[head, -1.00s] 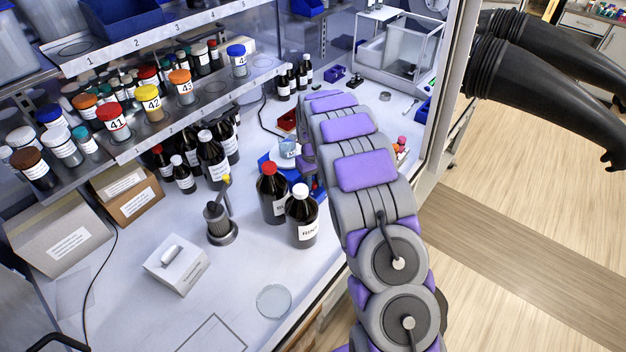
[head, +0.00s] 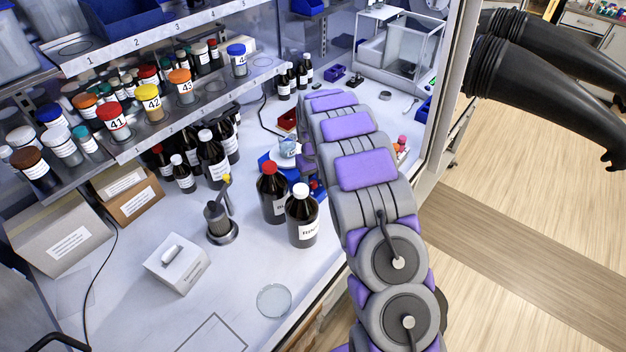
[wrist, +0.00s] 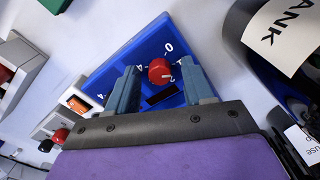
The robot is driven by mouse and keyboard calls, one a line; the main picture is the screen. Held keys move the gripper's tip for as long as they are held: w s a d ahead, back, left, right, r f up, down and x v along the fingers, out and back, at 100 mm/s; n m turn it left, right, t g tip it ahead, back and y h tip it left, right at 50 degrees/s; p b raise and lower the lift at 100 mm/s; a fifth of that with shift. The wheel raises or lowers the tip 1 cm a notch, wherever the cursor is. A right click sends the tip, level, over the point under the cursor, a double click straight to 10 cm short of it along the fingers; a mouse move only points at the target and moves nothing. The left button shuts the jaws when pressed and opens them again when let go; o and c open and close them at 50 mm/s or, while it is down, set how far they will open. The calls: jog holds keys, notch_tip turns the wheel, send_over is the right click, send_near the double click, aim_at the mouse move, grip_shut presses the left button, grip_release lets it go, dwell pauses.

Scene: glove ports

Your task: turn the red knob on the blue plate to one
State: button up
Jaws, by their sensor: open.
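The blue plate (wrist: 140,48) shows in the wrist view with white digits around a red knob (wrist: 160,71). A 0 stands above the knob; the other digits are partly hidden or hard to read. My gripper (wrist: 160,82) is open, with one finger on each side of the knob. I cannot tell whether either finger touches it. In the head view a part of the blue plate (head: 264,163) shows behind the bottles, left of my arm. My arm hides most of it, and my gripper is hidden there.
A red-capped bottle (head: 271,192) and a white-capped bottle (head: 302,215) stand close to the plate's near side. In the wrist view a dark labelled bottle (wrist: 245,50) is right of my gripper.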

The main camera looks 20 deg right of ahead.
aim_at(313, 183)
notch_tip(313, 183, up, 17)
jog(key=p, duration=0.1)
jog(key=shift+r, duration=0.15)
dwell(0.4)
jog(key=s+a+r+m+b, duration=0.1)
jog(key=s+a+r, duration=0.1)
jog(key=s, duration=0.8)
jog(key=s+a+r+b, duration=0.2)
jog(key=s+r, duration=0.1)
jog(key=s, duration=0.7)
jog(key=s+a+f+g+b, duration=0.1)
jog(key=s+f, duration=0.2)
jog(key=s, duration=1)
jog(key=s+a+f+b, duration=0.1)
jog(key=s+a+f, duration=0.1)
jog(key=s, duration=1.2)
jog(key=shift+s+a+f+g+b, duration=0.3)
jog(key=shift+f+g+b, duration=0.1)
jog(key=shift+f, duration=0.5)
